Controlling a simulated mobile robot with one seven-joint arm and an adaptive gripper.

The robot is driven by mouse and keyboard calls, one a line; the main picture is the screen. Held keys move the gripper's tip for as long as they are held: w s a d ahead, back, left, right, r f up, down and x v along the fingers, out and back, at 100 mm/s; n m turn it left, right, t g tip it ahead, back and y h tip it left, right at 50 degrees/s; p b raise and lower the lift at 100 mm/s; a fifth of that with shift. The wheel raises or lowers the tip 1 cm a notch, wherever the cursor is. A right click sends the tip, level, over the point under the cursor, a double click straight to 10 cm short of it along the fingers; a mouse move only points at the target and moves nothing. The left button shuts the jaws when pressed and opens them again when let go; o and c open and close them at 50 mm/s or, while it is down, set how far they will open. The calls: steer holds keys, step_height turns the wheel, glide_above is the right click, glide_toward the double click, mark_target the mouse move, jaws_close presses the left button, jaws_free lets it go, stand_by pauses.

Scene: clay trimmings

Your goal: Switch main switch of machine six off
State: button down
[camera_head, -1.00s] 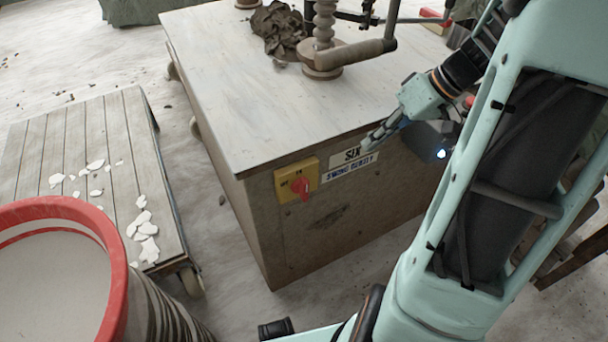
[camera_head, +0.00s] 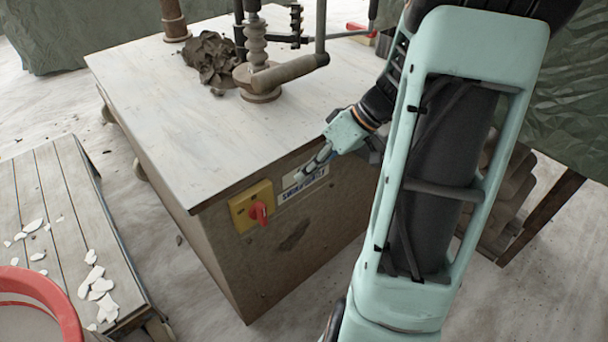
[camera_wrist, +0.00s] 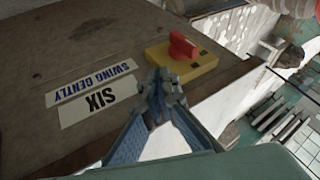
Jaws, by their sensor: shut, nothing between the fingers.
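The main switch is a yellow plate (camera_head: 240,212) with a red knob (camera_head: 259,213), on the side of machine six below its table top. In the wrist view the yellow plate (camera_wrist: 204,70) and red knob (camera_wrist: 182,45) show just beyond my fingertips. I cannot read the knob's position. The "SIX" label (camera_wrist: 95,101) and "SWING GENTLY" label (camera_wrist: 92,80) are beside the switch. My gripper (camera_head: 305,172) is shut and empty, in front of the labels, right of the knob and apart from it. It also shows in the wrist view (camera_wrist: 158,85).
The pale table top (camera_head: 180,110) overhangs the switch panel and carries a clay lump (camera_head: 212,60) and a spindle with a lever (camera_head: 290,70). A wooden cart (camera_head: 45,200) with white shards and a red-rimmed bucket (camera_head: 50,285) stand left. Floor before the panel is clear.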

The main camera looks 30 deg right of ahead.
mark_target(261, 213)
steer(key=a+f+b, duration=0.2)
steer(key=a+f, duration=0.3)
steer(key=a, duration=0.2)
steer(key=shift+w+a+f, duration=0.15)
steer(key=shift+w+a, duration=0.15)
steer(key=shift+w, duration=0.1)
